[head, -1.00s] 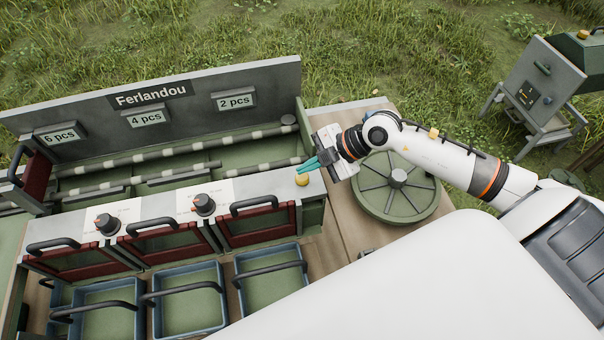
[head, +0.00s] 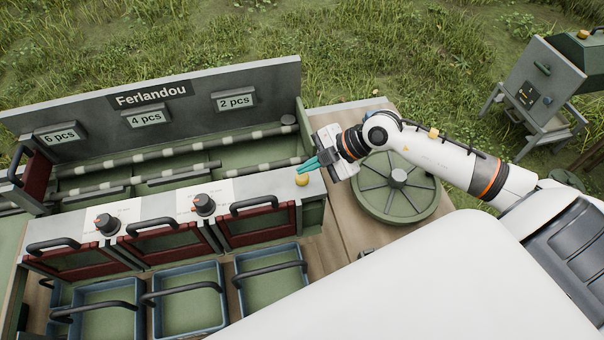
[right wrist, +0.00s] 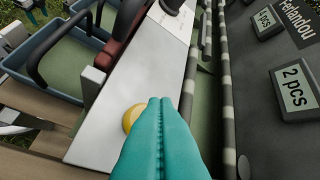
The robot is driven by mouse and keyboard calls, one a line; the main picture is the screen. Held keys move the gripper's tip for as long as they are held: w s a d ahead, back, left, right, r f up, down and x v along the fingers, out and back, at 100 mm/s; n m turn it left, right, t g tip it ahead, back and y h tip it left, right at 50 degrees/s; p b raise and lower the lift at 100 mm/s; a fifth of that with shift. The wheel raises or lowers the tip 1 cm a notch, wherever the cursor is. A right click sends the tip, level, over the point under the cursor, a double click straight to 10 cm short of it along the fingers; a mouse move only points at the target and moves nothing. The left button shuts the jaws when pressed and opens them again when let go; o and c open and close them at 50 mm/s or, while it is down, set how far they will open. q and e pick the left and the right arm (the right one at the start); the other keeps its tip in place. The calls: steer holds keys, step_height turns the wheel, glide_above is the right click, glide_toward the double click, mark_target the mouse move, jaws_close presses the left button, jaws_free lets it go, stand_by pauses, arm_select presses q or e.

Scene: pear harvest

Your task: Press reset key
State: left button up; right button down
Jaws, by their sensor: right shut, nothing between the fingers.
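The reset key is not labelled in view; a yellow round button (head: 302,180) sits on the grey top ledge of the sorting machine (head: 262,186), at its right end. It also shows in the right wrist view (right wrist: 133,117), partly hidden behind my fingers. My right gripper (head: 308,166) has teal fingers, shut with nothing between them. In the head view its fingertips are just above and beside the button; I cannot tell whether they touch it. In the right wrist view the closed fingers (right wrist: 172,112) lie just right of the button. My left gripper is not in view.
Two black knobs (head: 204,204) (head: 107,223) and black-handled red-framed doors (head: 256,226) line the machine's front. Blue-rimmed bins (head: 271,248) stand below. Signs read 6, 4 and 2 pcs (head: 235,101). A green round turntable (head: 418,204) lies under my right arm.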

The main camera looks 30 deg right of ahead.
mark_target(308, 177)
steer(key=shift+f, duration=0.2)
steer(key=shift+f, duration=0.25)
steer(key=shift+f, duration=0.45)
stand_by(0.9)
steer(key=shift+r+p, duration=0.9)
steer(key=shift+p, duration=0.25)
step_height(308, 177, up, 5)
steer(key=p, duration=0.6)
steer(key=shift+r, duration=0.1)
